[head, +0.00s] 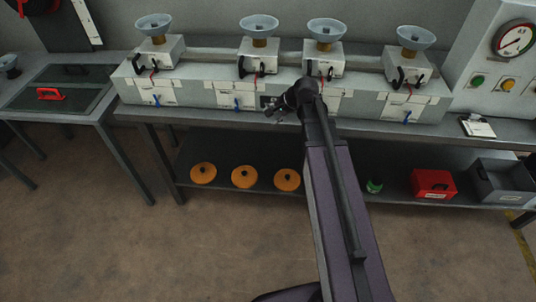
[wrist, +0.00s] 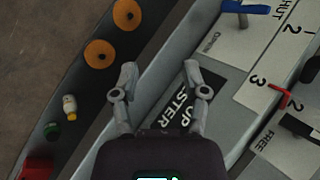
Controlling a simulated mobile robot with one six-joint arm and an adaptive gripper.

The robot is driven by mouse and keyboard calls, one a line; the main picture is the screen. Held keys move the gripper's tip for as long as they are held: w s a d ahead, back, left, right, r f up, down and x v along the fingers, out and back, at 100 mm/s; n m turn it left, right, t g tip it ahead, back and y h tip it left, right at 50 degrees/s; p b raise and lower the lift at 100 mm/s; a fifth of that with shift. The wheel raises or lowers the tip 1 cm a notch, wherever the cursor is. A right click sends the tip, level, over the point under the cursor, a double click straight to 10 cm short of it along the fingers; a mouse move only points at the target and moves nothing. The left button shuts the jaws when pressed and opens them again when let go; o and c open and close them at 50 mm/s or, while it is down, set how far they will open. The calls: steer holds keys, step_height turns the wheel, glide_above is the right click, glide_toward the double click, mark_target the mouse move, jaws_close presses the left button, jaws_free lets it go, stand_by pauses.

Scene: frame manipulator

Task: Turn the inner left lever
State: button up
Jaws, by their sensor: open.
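Four grey-white stations with funnels stand in a row on the bench in the head view. The inner left station (head: 258,56) is second from left, with a black lever (head: 248,69) on its front and a blue lever (head: 237,103) below. My gripper (head: 275,106) is open and empty, just right of that blue lever and in front of the panel. In the wrist view my gripper (wrist: 160,74) has spread fingers, apart from a blue lever (wrist: 246,8) at the top and a red pointer (wrist: 280,98) near the 3 mark. A black handle (wrist: 298,126) is cut off at the right edge.
The shelf below holds orange discs (head: 244,177), a green item (head: 374,186), a red box (head: 433,183) and a grey bin (head: 499,181). A gauge panel (head: 500,60) stands at right. A side table (head: 65,88) stands at left.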

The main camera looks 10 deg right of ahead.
steer(key=s+a+f+n+b, duration=0.1)
steer(key=s+f+n+b, duration=0.1)
steer(key=f+b, duration=0.4)
steer(key=s+a+f+n+t+b, duration=0.1)
steer(key=s+f+n+b, duration=0.1)
steer(key=f+b, duration=0.4)
steer(key=shift+s+a+f+n+y+b, duration=0.2)
steer(key=shift+s+a+n+y+b, duration=0.1)
steer(key=shift+s+b, duration=0.25)
stand_by(0.7)
steer(key=s+d+f+n+g+h, duration=0.1)
steer(key=s+f+n+g+h, duration=0.2)
steer(key=s, duration=0.3)
steer(key=s+d+f+n+g+h, duration=0.1)
steer(key=s+f+n+g+h, duration=0.15)
steer(key=s, duration=0.25)
step_height(320, 180, up, 16)
steer(key=p, duration=1.6)
steer(key=shift+s+r+n+h, duration=0.15)
steer(key=shift+r+n+h, duration=0.05)
steer(key=shift+n+h, duration=0.25)
